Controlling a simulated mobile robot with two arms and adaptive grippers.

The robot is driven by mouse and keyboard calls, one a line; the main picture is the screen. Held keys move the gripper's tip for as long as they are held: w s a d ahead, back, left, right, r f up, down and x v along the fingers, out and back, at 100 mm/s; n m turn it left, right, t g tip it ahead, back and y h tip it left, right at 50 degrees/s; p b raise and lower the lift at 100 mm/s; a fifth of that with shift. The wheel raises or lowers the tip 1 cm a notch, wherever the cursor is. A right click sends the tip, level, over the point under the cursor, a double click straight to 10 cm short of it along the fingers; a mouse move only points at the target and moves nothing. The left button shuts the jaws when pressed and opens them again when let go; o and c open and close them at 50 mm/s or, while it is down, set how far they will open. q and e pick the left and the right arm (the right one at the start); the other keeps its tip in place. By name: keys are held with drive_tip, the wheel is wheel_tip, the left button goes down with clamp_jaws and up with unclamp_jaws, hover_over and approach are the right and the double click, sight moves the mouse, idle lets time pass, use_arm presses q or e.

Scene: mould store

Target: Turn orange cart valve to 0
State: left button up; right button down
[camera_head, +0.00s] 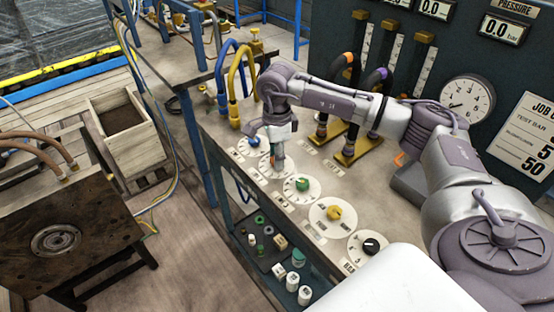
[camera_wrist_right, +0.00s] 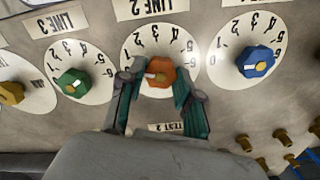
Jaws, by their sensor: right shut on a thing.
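The orange valve knob (camera_wrist_right: 160,72) sits in the middle of a white numbered dial (camera_wrist_right: 133,50) in the right wrist view. My right gripper (camera_wrist_right: 158,88) has its two teal-padded fingers on either side of the knob and is shut on it. In the head view my right gripper (camera_head: 277,158) comes down on this dial and hides the knob. My left gripper is in neither view.
The blue knob (camera_wrist_right: 255,61) and green knob (camera_wrist_right: 74,82) flank the orange one. The yellow knob (camera_head: 333,212) and black knob (camera_head: 370,246) are nearer on the cart top. Hoses with blue (camera_head: 222,80) and yellow loops stand behind. A gauge panel (camera_head: 466,100) rises at right.

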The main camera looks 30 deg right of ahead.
drive_tip(key=shift+n+b, duration=0.6)
drive_tip(key=shift+n, duration=0.9)
drive_tip(key=c, duration=0.8)
unclamp_jaws()
wheel_tip(320, 180, up, 12)
drive_tip(key=shift+r, duration=0.1)
